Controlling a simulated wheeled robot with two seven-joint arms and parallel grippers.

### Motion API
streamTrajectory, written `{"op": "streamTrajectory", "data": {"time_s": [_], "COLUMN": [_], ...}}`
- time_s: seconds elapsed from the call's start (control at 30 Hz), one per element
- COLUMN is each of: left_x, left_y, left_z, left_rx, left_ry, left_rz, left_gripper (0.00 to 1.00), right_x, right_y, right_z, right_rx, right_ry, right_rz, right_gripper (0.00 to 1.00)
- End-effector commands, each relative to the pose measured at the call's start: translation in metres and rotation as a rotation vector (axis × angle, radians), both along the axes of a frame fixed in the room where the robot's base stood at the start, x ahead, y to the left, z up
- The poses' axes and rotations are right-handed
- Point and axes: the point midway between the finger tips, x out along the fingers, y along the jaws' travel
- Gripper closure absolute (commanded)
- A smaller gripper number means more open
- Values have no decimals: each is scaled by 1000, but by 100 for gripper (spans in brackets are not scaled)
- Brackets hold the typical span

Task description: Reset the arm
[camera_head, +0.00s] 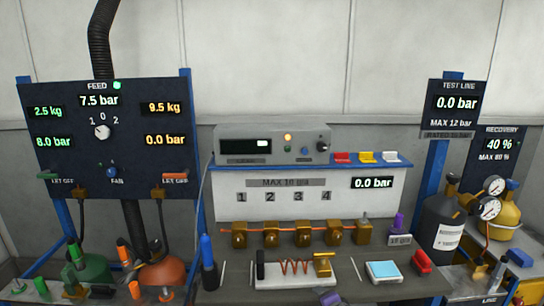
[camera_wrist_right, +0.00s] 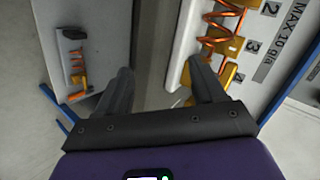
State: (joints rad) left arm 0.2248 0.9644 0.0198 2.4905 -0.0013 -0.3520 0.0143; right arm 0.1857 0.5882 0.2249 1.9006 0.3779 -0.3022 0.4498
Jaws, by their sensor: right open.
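My right gripper (camera_wrist_right: 162,68) shows in the right wrist view, its two dark fingers spread apart with nothing between them. Its right finger overlaps the brass valve row (camera_wrist_right: 228,45) in that picture; I cannot tell whether it touches. My left gripper is in neither view. In the head view, neither gripper can be made out clearly.
The head view shows the valve row (camera_head: 271,235) below a white panel (camera_head: 215,205). In front, a white board (camera_head: 280,282) carries a copper coil. Gas cylinders (camera_head: 450,235) stand at right, gauge panel (camera_head: 105,130) at left. Hand tools crowd the bench.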

Motion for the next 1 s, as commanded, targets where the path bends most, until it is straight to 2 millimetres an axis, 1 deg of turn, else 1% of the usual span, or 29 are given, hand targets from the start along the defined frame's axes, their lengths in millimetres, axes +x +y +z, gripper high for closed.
{"op": "streamTrajectory", "data": {"time_s": [0.03,0.07,0.1,0.17,0.2,0.27,0.3,0.37,0.4,0.47,0.5,0.6,0.7,0.8,1.0], "left_x": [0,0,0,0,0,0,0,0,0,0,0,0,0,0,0], "left_y": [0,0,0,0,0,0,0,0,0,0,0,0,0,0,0], "left_z": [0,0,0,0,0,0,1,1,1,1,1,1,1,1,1], "left_rx": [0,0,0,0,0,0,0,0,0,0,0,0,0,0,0], "left_ry": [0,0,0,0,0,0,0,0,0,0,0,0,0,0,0], "left_rz": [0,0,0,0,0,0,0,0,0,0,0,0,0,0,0], "left_gripper": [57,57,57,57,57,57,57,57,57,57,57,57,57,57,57], "right_x": [-20,-33,-51,-80,-102,-137,-162,-200,-224,-259,-280,-321,-344,-353,-353], "right_y": [6,10,14,20,25,31,35,41,44,48,51,55,58,58,58], "right_z": [-37,-56,-81,-116,-138,-168,-185,-208,-220,-235,-241,-251,-255,-256,-256], "right_rx": [-44,-72,-107,-155,-183,-221,-241,-265,-277,-289,-294,-296,-295,-295,-295], "right_ry": [65,99,144,209,253,317,358,416,451,497,522,567,590,597,597], "right_rz": [55,91,141,221,277,366,429,523,583,669,721,824,884,907,907], "right_gripper": [31,31,31,31,31,31,31,31,31,31,31,31,31,31,31]}}
